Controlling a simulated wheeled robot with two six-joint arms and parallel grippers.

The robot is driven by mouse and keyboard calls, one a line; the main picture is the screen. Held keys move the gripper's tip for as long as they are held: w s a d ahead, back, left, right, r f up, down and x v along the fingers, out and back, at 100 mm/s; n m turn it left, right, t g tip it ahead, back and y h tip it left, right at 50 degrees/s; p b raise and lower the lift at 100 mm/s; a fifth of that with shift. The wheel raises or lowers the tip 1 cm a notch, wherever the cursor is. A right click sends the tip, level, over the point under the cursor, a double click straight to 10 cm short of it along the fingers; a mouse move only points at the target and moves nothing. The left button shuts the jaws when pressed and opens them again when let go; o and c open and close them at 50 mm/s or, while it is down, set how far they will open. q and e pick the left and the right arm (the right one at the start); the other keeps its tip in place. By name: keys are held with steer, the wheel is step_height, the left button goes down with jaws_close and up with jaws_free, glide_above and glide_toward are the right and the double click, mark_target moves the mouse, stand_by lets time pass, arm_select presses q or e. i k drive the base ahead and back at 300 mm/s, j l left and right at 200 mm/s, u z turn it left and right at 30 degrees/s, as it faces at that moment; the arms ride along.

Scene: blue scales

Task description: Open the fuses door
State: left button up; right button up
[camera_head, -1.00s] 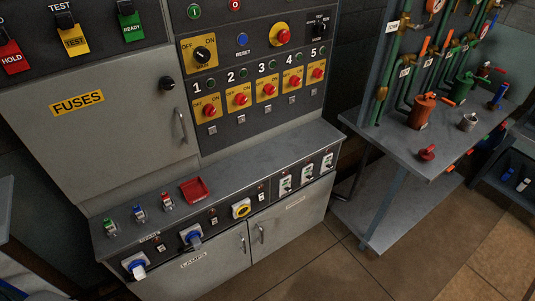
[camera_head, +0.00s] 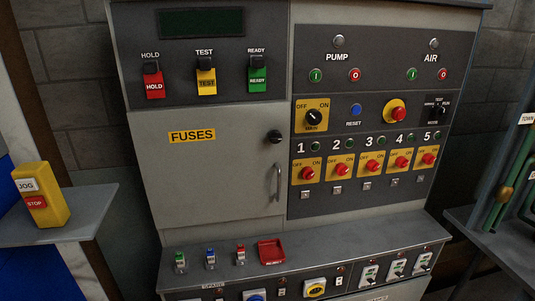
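The fuses door (camera_head: 205,185) is a grey panel on the left half of the control cabinet, with a yellow FUSES label (camera_head: 192,136). It looks closed and flush with the cabinet. A round black knob (camera_head: 275,137) sits near its upper right corner. A vertical metal handle (camera_head: 278,182) is below the knob, near the door's right edge. Neither of my grippers shows in the head view.
A ledge (camera_head: 340,243) runs below the door, carrying small coloured plugs (camera_head: 211,259) and a red tray (camera_head: 271,252). A switch panel (camera_head: 365,150) is right of the door. A yellow JOG/STOP box (camera_head: 41,195) stands on a shelf (camera_head: 70,222) at left.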

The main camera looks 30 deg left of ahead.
mark_target(198, 165)
steer(key=u, duration=1.35)
